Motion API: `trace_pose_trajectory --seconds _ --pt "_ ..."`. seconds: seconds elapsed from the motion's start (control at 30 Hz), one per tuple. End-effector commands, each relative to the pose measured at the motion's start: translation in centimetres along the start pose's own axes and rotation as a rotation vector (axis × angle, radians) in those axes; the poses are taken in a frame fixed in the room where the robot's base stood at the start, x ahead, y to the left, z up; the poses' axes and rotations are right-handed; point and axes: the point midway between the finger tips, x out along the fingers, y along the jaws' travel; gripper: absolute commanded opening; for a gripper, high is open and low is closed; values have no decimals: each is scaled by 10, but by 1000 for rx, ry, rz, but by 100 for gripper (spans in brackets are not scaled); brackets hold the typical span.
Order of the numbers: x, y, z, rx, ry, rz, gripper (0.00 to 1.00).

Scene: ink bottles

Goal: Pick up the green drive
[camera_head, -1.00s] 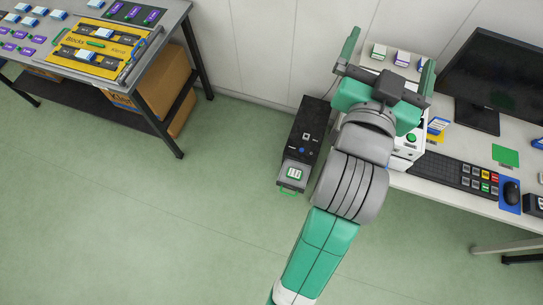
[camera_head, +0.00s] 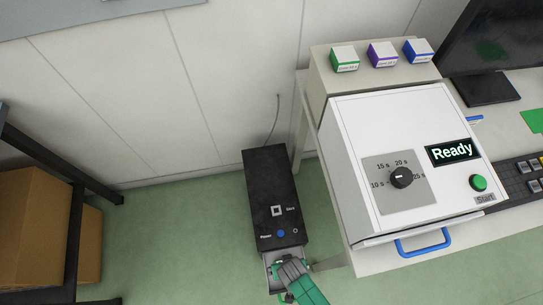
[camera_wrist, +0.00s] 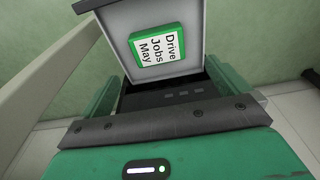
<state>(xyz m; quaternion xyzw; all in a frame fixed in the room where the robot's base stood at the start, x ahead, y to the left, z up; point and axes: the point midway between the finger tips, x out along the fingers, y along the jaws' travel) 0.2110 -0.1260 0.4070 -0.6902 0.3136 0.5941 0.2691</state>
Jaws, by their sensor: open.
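The green drive (camera_wrist: 157,45) shows in the wrist view with a white label reading "Drive Jobs May". It lies in the grey open tray (camera_wrist: 185,68) of a black tower unit (camera_head: 270,195). In the head view the tray (camera_head: 267,257) sticks out at the unit's front, and my arm hides the drive. My gripper (camera_wrist: 163,88) is open, with a green finger on each side of the wrist view and nothing held between them. The drive is ahead of the fingers, between their lines, apart from them. In the head view my gripper (camera_head: 287,268) is at the tray.
A white machine (camera_head: 400,130) with a "Ready" display, dial, green Start button and blue handle (camera_head: 423,244) stands close right. Green (camera_head: 344,59), purple (camera_head: 382,54) and blue (camera_head: 418,51) blocks stand behind it. A cardboard box (camera_head: 35,225) is at left. Floor left of the tower is clear.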

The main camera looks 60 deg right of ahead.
Motion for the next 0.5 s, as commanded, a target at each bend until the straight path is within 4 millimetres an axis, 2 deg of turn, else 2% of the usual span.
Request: trace_pose_trajectory --seconds 0.1,0.3,0.4,0.5 --pt "1 0 0 0 -1 0 100" --pt "26 0 -1 -1 1 0 100" --pt "25 -1 -2 -2 2 -1 100" --pt "35 0 -1 -1 2 -1 100"
